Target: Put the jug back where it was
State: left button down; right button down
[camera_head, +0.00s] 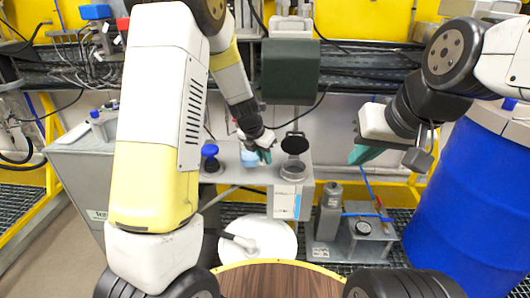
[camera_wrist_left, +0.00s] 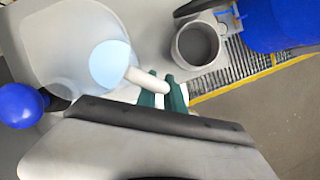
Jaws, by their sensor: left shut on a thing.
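The jug (camera_head: 249,160) is a small light-blue vessel at the grey bench in the head view, partly hidden by my left gripper. In the left wrist view the jug (camera_wrist_left: 110,66) shows a pale blue round inside and a white handle. My left gripper (camera_head: 264,155) is shut on that handle, with its green fingers (camera_wrist_left: 162,92) on either side of it. I cannot tell whether the jug touches the bench. My right gripper (camera_head: 364,154) hangs right of the bench, apart from the jug; its finger gap cannot be made out.
A grey round opening (camera_wrist_left: 198,44) with a raised black lid (camera_head: 294,143) is right of the jug. A blue-topped knob (camera_head: 210,151) stands to its left. A blue drum (camera_head: 465,195) is at right, and a grey pump unit (camera_head: 350,240) sits lower right.

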pick_arm(q)
jog(key=w, duration=0.1)
jog(key=w+a, duration=0.1)
jog(key=w, duration=0.1)
jog(key=shift+w+a+f, duration=0.15)
jog(key=shift+w, duration=0.1)
jog(key=shift+f, duration=1.75)
jog(key=shift+f, duration=0.1)
jog(key=c, duration=1.5)
grip_release()
jog(key=shift+o, duration=0.2)
